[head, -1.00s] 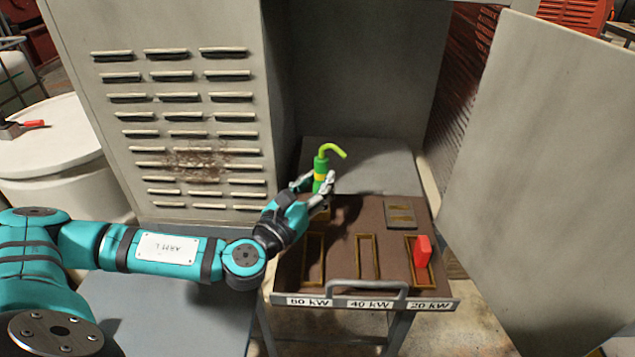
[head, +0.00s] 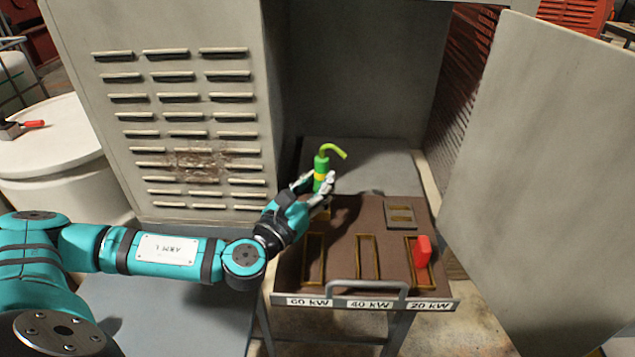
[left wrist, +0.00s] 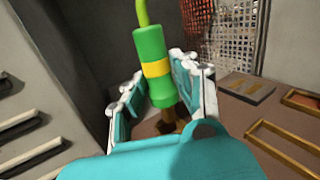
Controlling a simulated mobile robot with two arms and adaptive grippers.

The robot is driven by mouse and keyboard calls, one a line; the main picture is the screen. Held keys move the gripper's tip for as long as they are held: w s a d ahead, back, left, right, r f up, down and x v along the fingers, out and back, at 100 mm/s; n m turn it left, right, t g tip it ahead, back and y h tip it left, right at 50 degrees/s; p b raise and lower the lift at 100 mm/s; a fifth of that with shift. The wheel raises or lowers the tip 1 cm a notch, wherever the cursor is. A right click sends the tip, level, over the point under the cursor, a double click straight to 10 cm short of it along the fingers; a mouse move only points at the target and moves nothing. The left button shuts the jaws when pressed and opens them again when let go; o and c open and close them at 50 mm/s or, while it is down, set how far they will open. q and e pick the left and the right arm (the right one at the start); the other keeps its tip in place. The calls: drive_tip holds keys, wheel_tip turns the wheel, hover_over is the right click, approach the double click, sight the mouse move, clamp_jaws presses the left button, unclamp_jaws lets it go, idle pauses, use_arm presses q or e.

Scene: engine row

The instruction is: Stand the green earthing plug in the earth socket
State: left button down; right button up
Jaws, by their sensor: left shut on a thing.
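The green earthing plug (head: 321,172) has a yellow band and a light green cable bending off its top. It stands roughly upright over the back left of the brown panel. My left gripper (head: 318,188) is shut on it. In the left wrist view the plug (left wrist: 152,62) is between the two fingers of the gripper (left wrist: 155,95), tilted a little in the picture. A brownish pin shows below its green body. The earth socket is mostly hidden by the gripper and plug, so I cannot tell whether the pin is in it. My right gripper is not in view.
The brown panel (head: 340,275) has brass-framed slots labelled 60, 40 and 20 kW. A red block (head: 423,251) stands at the 20 kW slot. A grey plate (head: 400,215) lies behind. A louvred cabinet wall (head: 190,80) is left and an open door (head: 550,170) right.

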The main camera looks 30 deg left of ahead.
use_arm(q)
drive_tip(key=shift+f+b, duration=1.55)
drive_tip(key=shift+f, duration=0.3)
drive_tip(key=c, duration=0.9)
unclamp_jaws()
drive_tip(key=shift+c, duration=0.2)
drive_tip(key=s, duration=1.2)
drive_tip(key=shift+a+f, duration=0.35)
